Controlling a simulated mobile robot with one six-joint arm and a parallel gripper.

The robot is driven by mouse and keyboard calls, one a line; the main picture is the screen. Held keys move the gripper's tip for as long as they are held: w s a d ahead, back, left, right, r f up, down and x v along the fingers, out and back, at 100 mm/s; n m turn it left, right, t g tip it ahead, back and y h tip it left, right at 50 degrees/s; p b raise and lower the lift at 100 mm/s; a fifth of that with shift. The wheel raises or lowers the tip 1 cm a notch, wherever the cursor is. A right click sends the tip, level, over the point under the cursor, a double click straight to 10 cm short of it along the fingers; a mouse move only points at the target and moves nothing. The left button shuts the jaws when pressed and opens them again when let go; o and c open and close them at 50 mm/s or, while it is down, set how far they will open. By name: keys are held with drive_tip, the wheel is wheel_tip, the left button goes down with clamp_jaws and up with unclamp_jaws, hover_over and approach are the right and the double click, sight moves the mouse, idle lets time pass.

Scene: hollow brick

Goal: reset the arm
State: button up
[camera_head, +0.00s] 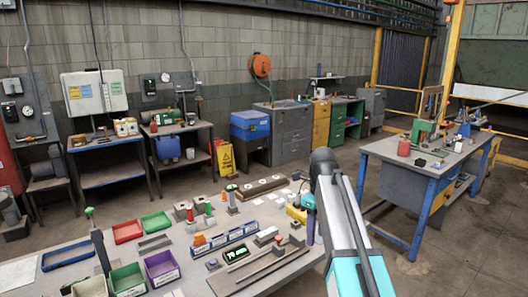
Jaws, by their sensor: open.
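My arm (345,235) rises from the bottom right of the view to a dark rounded joint above the right end of the front workbench (25,272). A small teal wrist part shows just left of the arm link. My gripper (310,232) is small and partly hidden below it, over the bench's right end. It is open, and I see nothing held in it. The gap between its fingers is too small to make out.
The bench holds red (127,231), green (128,279) and purple (161,267) bins, a blue divided tray (222,240) and a long rail fixture (262,271). A yellow object (297,212) lies close to my wrist. Another workbench (395,152) stands right, across open floor.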

drive_tip(key=s+f+n+g+b, duration=0.15)
drive_tip(key=s+f, duration=0.35)
drive_tip(key=f, duration=0.7)
drive_tip(key=s+f+g+p, duration=0.15)
drive_tip(key=s+f, duration=0.45)
drive_tip(key=f, duration=0.7)
drive_tip(key=s+f+n+g+b, duration=0.15)
drive_tip(key=s+f, duration=0.35)
drive_tip(key=f, duration=0.7)
drive_tip(key=s+f+n+g+b, duration=0.1)
drive_tip(key=s+f+n, duration=2)
drive_tip(key=s+n, duration=0.3)
drive_tip(key=shift+s+d+f, duration=0.15)
drive_tip(key=shift+s+f, duration=0.2)
drive_tip(key=shift+s, duration=0.7)
